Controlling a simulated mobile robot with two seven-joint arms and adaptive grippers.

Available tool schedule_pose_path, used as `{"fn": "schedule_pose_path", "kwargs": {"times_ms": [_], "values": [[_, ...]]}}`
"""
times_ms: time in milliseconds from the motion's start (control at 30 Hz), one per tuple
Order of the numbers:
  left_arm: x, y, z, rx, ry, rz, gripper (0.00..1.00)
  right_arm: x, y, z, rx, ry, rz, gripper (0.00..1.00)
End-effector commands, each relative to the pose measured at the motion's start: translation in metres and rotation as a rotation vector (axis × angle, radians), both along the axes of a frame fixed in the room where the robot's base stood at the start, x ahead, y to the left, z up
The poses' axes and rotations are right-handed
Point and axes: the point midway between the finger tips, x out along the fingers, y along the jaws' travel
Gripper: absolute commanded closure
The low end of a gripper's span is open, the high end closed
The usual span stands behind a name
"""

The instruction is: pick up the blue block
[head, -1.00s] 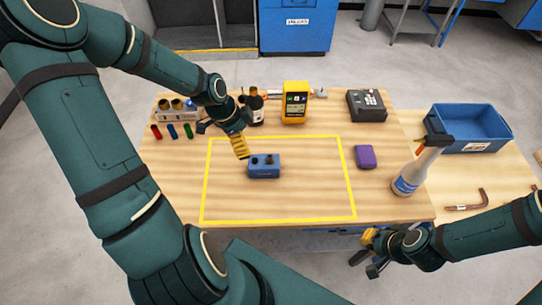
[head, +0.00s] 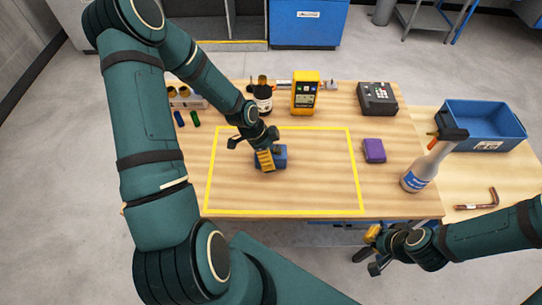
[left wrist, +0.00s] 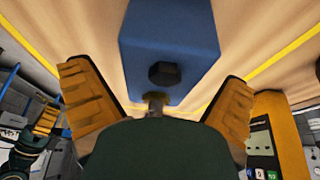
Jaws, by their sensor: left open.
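The blue block (head: 281,153) lies on the wooden table inside the yellow taped outline. My left gripper (head: 258,160) is over the block and partly hides it in the head view. In the left wrist view the blue block (left wrist: 172,35), with a dark round feature on its face, shows ahead between the two spread yellow finger pads of my left gripper (left wrist: 157,80). Neither pad visibly touches it. My right gripper (head: 364,246) is off the table's front edge at the lower right, its fingers apart and nothing between them.
A purple block (head: 374,150) and a spray bottle (head: 422,168) stand to the right. A yellow meter (head: 305,95), a dark bottle (head: 264,97) and a grey keypad device (head: 377,98) are at the back. A blue bin (head: 483,124) and a copper tube (head: 478,201) are far right.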

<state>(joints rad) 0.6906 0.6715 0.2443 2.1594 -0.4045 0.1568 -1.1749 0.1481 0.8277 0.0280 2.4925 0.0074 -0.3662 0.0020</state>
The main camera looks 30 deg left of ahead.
Motion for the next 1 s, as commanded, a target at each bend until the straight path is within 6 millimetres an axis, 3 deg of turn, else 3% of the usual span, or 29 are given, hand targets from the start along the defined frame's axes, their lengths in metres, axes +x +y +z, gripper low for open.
{"fn": "schedule_pose_path", "kwargs": {"times_ms": [233,267,400,500,833,1000], "values": [[0.001,0.000,-0.002,0.001,0.000,0.001,0.00,0.000,0.000,0.000,0.000,0.000,0.000,1.00],[0.001,0.000,-0.002,0.001,0.000,0.001,0.04,0.000,0.000,0.000,0.000,0.000,0.000,1.00],[0.001,0.000,-0.002,0.000,0.000,0.001,0.53,0.000,0.000,0.000,0.000,0.000,0.000,1.00],[0.001,0.000,-0.002,0.000,0.000,0.001,0.81,0.000,0.000,0.000,0.000,0.000,0.000,1.00],[0.002,0.000,0.001,0.001,-0.003,0.001,0.81,0.000,0.000,0.000,0.000,0.000,0.000,1.00],[0.002,0.001,0.020,0.003,-0.005,0.002,0.81,0.000,0.000,0.002,0.000,0.000,0.000,1.00]]}}
